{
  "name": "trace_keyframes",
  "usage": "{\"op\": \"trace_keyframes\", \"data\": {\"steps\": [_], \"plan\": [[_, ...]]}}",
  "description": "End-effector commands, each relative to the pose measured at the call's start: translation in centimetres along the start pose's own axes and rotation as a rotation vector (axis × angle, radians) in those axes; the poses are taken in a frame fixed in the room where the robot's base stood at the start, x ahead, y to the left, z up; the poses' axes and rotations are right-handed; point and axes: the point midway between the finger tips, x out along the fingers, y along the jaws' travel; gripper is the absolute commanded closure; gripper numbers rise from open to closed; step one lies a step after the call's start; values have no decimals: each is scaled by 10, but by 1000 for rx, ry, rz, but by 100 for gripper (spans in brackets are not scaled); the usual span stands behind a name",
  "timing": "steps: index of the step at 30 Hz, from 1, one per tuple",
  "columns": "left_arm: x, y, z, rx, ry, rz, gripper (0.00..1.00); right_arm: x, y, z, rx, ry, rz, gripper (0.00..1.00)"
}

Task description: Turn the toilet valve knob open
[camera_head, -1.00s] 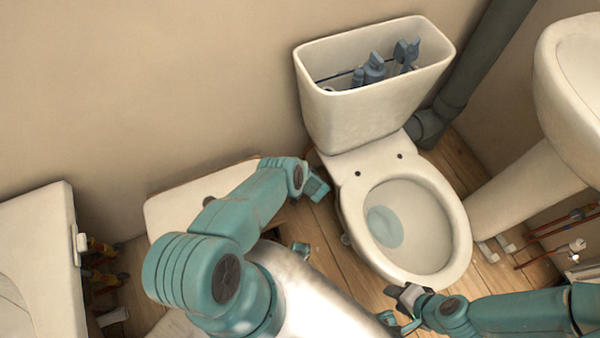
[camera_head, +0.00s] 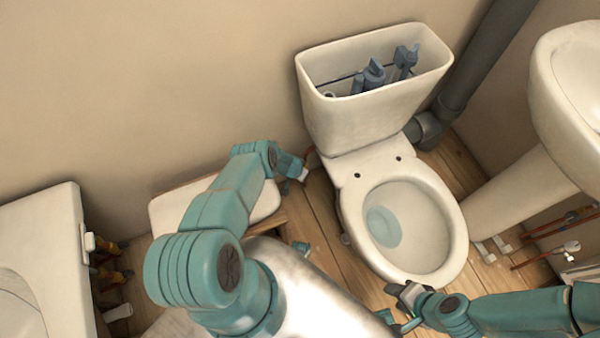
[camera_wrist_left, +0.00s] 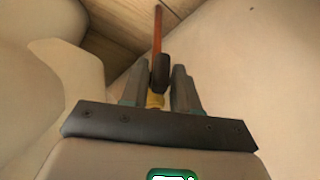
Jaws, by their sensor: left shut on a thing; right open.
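The toilet (camera_head: 352,190) stands right of centre with its lid off the cistern. In the left wrist view, a dark valve knob (camera_wrist_left: 161,70) sits between the fingers of my left gripper (camera_wrist_left: 160,88), which is shut on it. A brass valve body (camera_wrist_left: 155,100) and a copper pipe (camera_wrist_left: 157,30) show in line with the knob. In the head view my left gripper (camera_head: 299,172) is low beside the toilet's left side, near the wall; the knob is hidden there. My right gripper (camera_head: 402,300) is open and empty in front of the bowl.
A white cistern lid (camera_head: 170,212) lies behind my left arm. A bathtub (camera_head: 50,220) with brass fittings (camera_head: 118,275) is at the left, a pedestal sink (camera_head: 545,110) at the right. A grey drain pipe (camera_head: 480,60) runs behind the toilet.

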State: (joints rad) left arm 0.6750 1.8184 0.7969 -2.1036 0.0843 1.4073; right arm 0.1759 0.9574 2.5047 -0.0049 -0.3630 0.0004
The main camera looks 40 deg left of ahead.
Motion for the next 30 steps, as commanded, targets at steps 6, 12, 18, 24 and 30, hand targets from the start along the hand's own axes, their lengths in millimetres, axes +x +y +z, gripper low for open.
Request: {"op": "trace_keyframes", "data": {"steps": [6,12,18,24,30], "plan": [[1,-1,2,-24,0,52,100,9,3,0,0,0,0,56],[0,-1,1,-29,1,65,100,9,3,0,0,0,0,56],[0,-1,1,-29,1,65,100,9,3,0,0,0,0,56],[0,-1,1,-29,1,65,56,9,3,0,0,0,0,56],[0,-1,0,-28,2,65,56,9,3,0,0,0,0,56]]}}
